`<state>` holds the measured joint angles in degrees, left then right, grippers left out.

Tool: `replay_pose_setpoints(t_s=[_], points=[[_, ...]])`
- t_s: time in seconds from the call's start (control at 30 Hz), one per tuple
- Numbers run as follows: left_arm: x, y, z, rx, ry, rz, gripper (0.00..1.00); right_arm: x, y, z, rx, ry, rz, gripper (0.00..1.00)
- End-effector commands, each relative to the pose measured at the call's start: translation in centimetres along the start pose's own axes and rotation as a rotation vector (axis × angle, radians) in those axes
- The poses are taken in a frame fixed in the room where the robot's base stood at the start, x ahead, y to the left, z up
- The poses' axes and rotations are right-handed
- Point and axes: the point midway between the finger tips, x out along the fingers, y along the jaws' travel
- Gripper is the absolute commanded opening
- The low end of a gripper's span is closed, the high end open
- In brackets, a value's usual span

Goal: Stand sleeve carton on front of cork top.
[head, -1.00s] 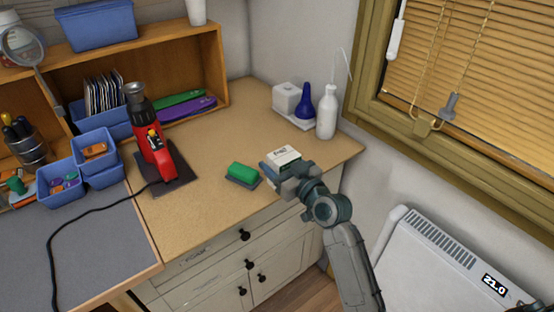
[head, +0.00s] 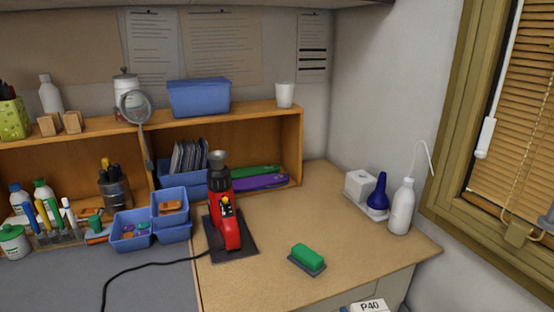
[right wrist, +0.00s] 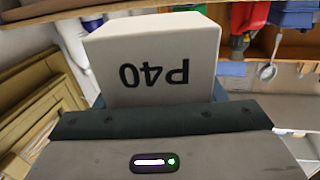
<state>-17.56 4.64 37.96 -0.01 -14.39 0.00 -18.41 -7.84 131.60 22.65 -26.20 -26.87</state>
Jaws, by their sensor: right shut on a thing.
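The sleeve carton, a white box marked P40 (head: 369,307), shows only in part at the bottom edge of the head view, just past the front edge of the cork top (head: 285,215). The rest of it is cut off by the frame. In the right wrist view, the carton (right wrist: 152,62) fills the upper middle with its P40 lettering upside down. My right gripper (right wrist: 160,112) is shut on it. The cork top is the tan surface at the right of the bench. My left gripper is not in view.
A green-topped block (head: 308,256) lies near the front of the cork top. A red heat tool (head: 224,222) stands on a dark mat to its left. A white bottle (head: 402,208) and a blue bulb (head: 378,190) stand at back right. Bare cork lies between them.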

Motion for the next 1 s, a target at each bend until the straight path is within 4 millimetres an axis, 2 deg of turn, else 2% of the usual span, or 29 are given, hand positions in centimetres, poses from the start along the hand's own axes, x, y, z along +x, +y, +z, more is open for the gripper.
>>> replay_pose_setpoints(t_s=[0.1,0.3,1.0], points=[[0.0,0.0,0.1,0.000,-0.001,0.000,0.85,-1.8,0.6,1.9,-0.006,-0.003,0.075,0.37],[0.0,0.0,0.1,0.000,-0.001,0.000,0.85,-3.1,1.0,3.0,-0.021,0.003,0.128,0.37],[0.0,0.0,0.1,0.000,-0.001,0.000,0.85,-3.1,1.1,2.9,-0.021,0.004,0.129,0.37]])
